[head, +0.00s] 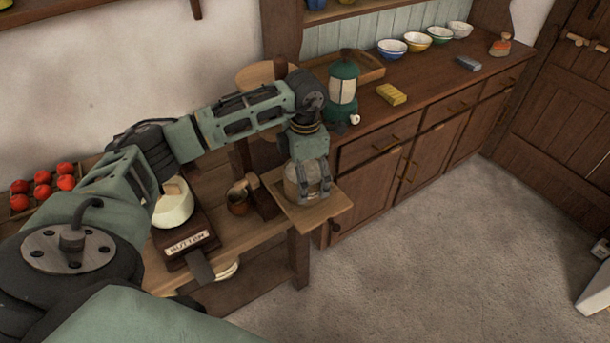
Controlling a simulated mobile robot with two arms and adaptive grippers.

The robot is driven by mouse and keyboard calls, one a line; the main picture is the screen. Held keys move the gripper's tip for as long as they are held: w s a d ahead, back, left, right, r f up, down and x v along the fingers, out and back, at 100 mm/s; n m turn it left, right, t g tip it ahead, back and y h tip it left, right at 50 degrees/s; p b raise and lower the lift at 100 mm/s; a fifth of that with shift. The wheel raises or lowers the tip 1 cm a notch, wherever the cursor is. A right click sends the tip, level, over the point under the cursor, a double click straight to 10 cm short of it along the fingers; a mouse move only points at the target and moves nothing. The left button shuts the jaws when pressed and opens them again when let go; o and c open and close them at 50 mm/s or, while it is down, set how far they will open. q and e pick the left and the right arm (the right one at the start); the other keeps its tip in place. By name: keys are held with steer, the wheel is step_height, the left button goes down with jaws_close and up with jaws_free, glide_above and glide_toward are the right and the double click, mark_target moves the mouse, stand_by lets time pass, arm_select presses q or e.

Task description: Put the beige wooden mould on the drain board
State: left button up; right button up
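A round beige mould (291,189) is at the end of my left arm, over a light wooden board (316,214) that looks like the drain board. My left gripper (316,197) points down at the mould, with its dark fingers in front of and beside it. The fingers hide part of the mould. I cannot tell whether they press on it, or whether its base touches the board. My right gripper is out of view.
A green lantern (343,88) stands behind on the counter, near a yellow block (391,94). The floor at right is mostly clear.

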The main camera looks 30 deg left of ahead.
arm_select(q)
steer(key=shift+o, duration=0.2)
steer(key=shift+r, duration=0.1)
steer(key=shift+r, duration=0.25)
step_height(320, 180, up, 7)
steer(key=b, duration=0.2)
stand_by(0.6)
